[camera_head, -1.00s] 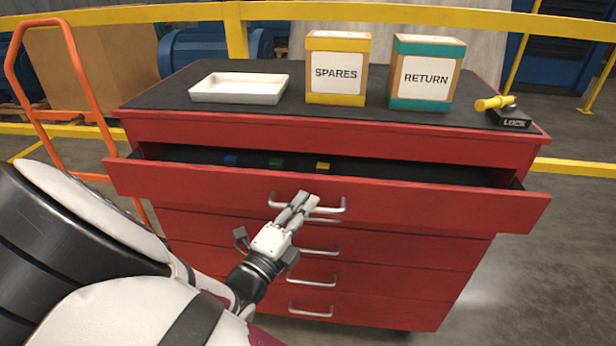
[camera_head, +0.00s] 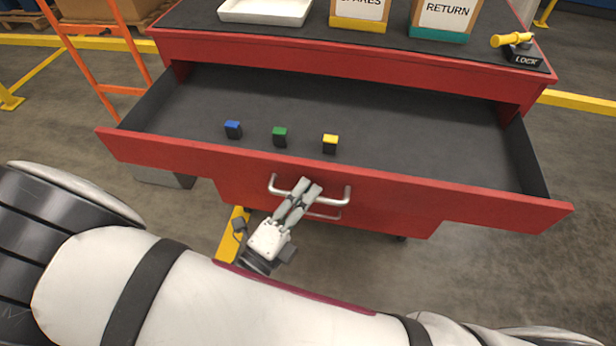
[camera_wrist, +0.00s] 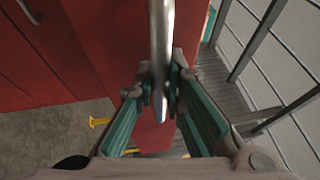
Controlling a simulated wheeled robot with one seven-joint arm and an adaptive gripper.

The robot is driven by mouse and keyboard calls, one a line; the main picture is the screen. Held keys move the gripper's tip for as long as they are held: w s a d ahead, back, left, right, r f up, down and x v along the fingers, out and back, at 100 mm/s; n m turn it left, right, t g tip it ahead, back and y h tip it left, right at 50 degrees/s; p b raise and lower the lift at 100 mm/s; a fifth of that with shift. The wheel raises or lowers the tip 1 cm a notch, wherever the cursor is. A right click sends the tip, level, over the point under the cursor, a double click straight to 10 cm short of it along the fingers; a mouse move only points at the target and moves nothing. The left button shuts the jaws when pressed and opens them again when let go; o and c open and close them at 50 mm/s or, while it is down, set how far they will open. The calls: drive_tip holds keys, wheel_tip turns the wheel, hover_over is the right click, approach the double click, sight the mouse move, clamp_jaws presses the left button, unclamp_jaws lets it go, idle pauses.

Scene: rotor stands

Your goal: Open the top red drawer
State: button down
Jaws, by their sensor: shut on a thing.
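The top red drawer (camera_head: 410,197) is pulled far out of the red cabinet (camera_head: 350,63), and its dark inner floor shows. Its silver handle (camera_head: 335,195) is on the middle of the drawer front. My gripper (camera_head: 307,187) is at the handle, with its fingers shut on the bar. In the wrist view, the handle bar (camera_wrist: 161,45) runs down between the two fingertips of my gripper (camera_wrist: 160,85). The red drawer front (camera_wrist: 110,50) shows beside it.
Blue (camera_head: 233,129), green (camera_head: 280,136) and yellow (camera_head: 330,144) small blocks stand in the drawer. A white tray (camera_head: 264,12), a RETURN box (camera_head: 441,20) and a yellow-handled LOCK device (camera_head: 519,48) are on the cabinet top. An orange rail (camera_head: 85,60) stands at left.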

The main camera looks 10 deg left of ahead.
drive_tip(key=shift+s+f, duration=0.1)
drive_tip(key=shift+s, duration=0.2)
drive_tip(key=c, duration=1.7)
unclamp_jaws()
drive_tip(key=shift+o, duration=0.2)
drive_tip(key=v, duration=0.7)
drive_tip(key=shift+s+a, duration=0.15)
drive_tip(key=shift+s, duration=0.05)
